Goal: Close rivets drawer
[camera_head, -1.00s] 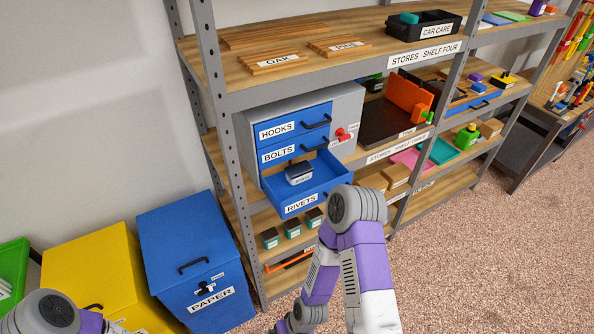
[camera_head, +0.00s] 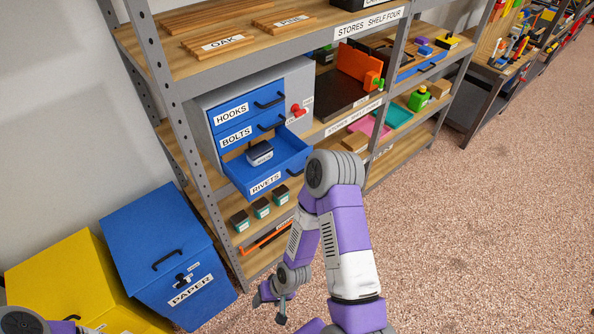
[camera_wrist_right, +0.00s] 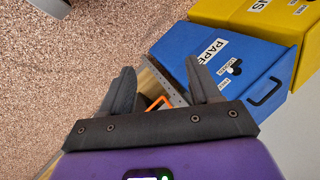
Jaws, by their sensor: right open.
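The rivets drawer (camera_head: 290,167) is blue and pulled out of the grey drawer cabinet (camera_head: 297,80) on the shelf. A small dark box with a label (camera_head: 260,153) sits inside it. The hooks drawer (camera_head: 249,104) and bolts drawer (camera_head: 251,130) above are shut. My right gripper (camera_head: 270,307) is low in front of the shelf, below the drawer and apart from it. In the right wrist view the right gripper (camera_wrist_right: 160,78) is open and empty, pointing toward the bins. Only a bit of my left arm shows at the lower left; its gripper is out of view.
A blue paper bin (camera_head: 155,235) and a yellow bin (camera_head: 65,275) stand left of the shelf rack. Small containers (camera_head: 262,208) sit below the drawer. A red knob (camera_head: 297,110) is on the cabinet's right. The floor (camera_head: 480,240) at right is clear.

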